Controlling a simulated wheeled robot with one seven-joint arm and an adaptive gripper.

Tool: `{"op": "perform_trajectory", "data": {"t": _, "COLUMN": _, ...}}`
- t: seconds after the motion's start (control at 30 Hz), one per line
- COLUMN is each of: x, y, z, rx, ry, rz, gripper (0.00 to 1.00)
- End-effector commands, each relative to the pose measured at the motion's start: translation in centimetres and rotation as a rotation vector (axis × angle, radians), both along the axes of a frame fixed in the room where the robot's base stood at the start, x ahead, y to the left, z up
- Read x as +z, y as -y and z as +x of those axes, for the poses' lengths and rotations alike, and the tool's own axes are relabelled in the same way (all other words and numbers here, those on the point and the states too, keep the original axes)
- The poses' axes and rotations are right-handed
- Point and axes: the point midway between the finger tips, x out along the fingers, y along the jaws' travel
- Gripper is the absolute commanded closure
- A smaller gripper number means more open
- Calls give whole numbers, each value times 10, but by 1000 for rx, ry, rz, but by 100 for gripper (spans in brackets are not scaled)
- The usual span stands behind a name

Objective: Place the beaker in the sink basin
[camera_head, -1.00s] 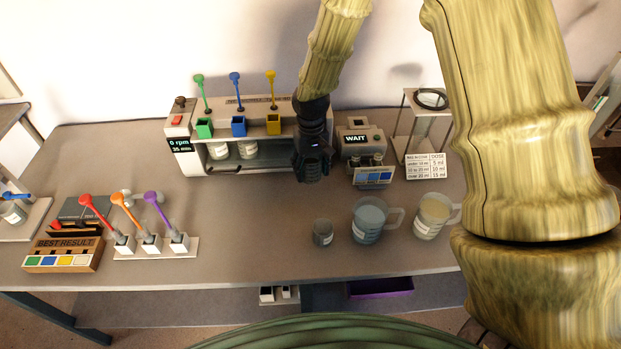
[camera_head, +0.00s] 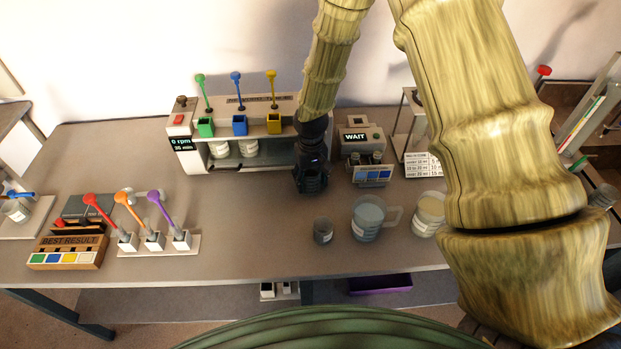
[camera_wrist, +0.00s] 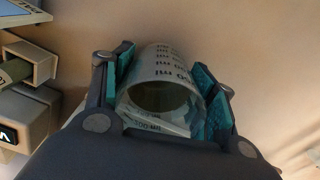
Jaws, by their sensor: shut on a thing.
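My gripper (camera_wrist: 168,100) is shut on a clear beaker (camera_wrist: 165,75) with dark volume marks, held between its two teal-padded fingers with the round opening toward the wrist camera. In the head view my gripper (camera_head: 311,182) hangs in front of the right end of the grey machine, above the table. The held beaker cannot be made out there; the dark gripper hides it. No sink basin can be made out in either view.
A small dark cup (camera_head: 323,231), a blue-tinted jug (camera_head: 367,219) and a pale jug (camera_head: 427,214) stand near the table's front edge. The dosing machine (camera_head: 183,150) and WAIT device (camera_head: 356,138) stand behind. Bare table (camera_head: 235,215) lies left of the cup.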

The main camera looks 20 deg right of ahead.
Motion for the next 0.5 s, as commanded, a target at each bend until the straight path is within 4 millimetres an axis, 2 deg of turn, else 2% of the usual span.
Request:
{"op": "perform_trajectory", "data": {"t": 0.17, "x": -3, "y": 0, "z": 0, "rx": 0, "ry": -1, "rz": 0, "gripper": 66}}
{"op": "perform_trajectory", "data": {"t": 0.2, "x": -2, "y": 0, "z": 0, "rx": 0, "ry": 0, "rz": 0, "gripper": 38}}
{"op": "perform_trajectory", "data": {"t": 0.3, "x": -2, "y": 0, "z": 0, "rx": 0, "ry": 0, "rz": 0, "gripper": 21}}
{"op": "perform_trajectory", "data": {"t": 0.5, "x": -2, "y": 0, "z": 0, "rx": 0, "ry": 0, "rz": 0, "gripper": 21}}
